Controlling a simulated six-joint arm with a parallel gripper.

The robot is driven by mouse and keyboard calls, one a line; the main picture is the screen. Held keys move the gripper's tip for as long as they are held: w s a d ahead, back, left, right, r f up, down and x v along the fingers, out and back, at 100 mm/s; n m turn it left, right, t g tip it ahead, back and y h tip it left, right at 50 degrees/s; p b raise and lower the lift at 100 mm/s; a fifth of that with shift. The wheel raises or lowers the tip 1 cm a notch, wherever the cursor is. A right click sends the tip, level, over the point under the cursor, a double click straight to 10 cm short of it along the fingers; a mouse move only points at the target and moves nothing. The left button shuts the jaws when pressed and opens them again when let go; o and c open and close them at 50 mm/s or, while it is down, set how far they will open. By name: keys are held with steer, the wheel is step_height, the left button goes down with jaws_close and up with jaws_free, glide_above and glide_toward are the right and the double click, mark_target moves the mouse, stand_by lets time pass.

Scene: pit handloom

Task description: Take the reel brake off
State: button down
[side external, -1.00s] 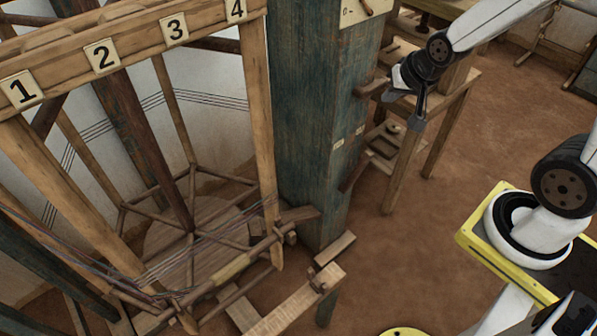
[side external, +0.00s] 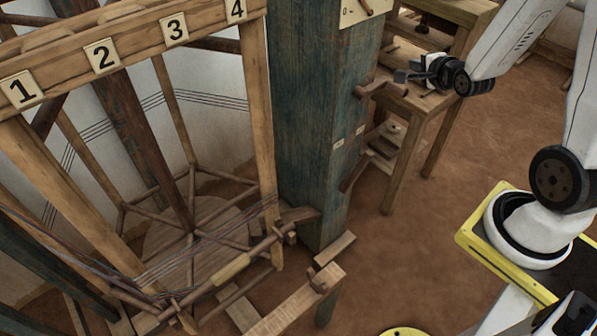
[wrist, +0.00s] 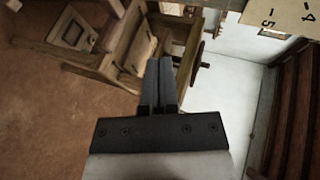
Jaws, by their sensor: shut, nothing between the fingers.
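A blue-green post (side external: 312,120) stands in the middle of the side view. Two wooden levers stick out from its right face: an upper one (side external: 370,88) and a lower one (side external: 354,174). Two small pale tags sit on the post between them. I cannot tell which lever is the reel brake. My gripper (side external: 404,76) is shut and empty, level, pointing left, just above and right of the upper lever's end in the picture; contact is not clear. In the wrist view my closed fingers (wrist: 161,68) point at the scene, and no lever shows clearly between them.
The wooden reel frame (side external: 262,130) with numbered tags fills the left. A wooden table (side external: 453,100) stands behind my gripper. A bench beam (side external: 300,302) lies in front of the post.

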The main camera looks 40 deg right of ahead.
mark_target(356, 173)
steer(key=s+d+r+m+t+h, duration=0.1)
steer(key=s+d+m+t+h, duration=0.1)
steer(key=d+m, duration=0.25)
step_height(356, 173, down, 42)
steer(key=shift+a, duration=0.45)
stand_by(0.5)
steer(key=shift+w+f+m, duration=0.1)
steer(key=shift+m, duration=0.15)
steer(key=shift+x, duration=4.9)
steer(key=shift+w+a+r, duration=0.15)
steer(key=shift+a+r, duration=0.1)
steer(key=shift+a, duration=0.65)
steer(key=shift+w+a+r, duration=0.1)
steer(key=shift+a+r, duration=0.2)
steer(key=shift+a, duration=0.6)
